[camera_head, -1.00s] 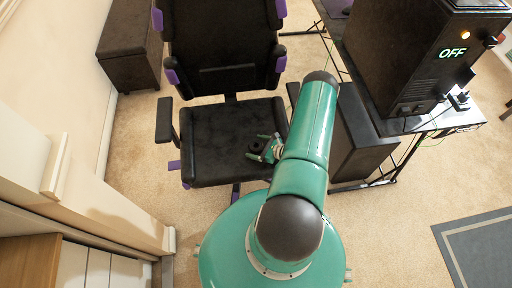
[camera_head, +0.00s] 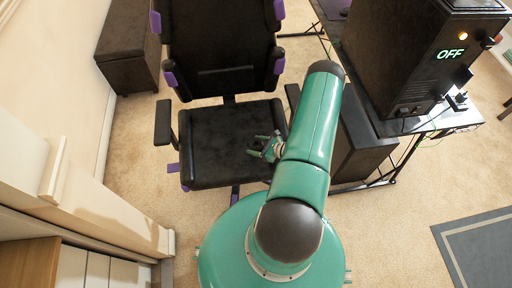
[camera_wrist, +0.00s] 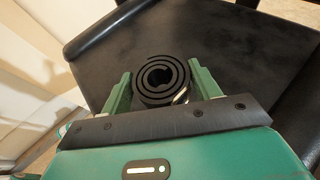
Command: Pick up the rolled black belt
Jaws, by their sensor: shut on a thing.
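The rolled black belt (camera_wrist: 160,78) is a dark spiral coil, seen end-on between the two green fingers in the wrist view. My gripper (camera_wrist: 161,92) is shut on it, with one finger on each side. A small shiny part shows at the coil's lower right. In the head view my gripper (camera_head: 263,146) is over the black chair seat (camera_head: 215,165), near its right side. The belt is hard to make out there against the dark seat. I cannot tell whether the belt still touches the seat.
The chair's armrest (camera_head: 163,122) stands left of the seat, and its tall backrest (camera_head: 222,40) rises behind. A desk with a black computer case (camera_head: 405,50) marked OFF is at the right. A dark ottoman (camera_head: 128,45) stands at the back left.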

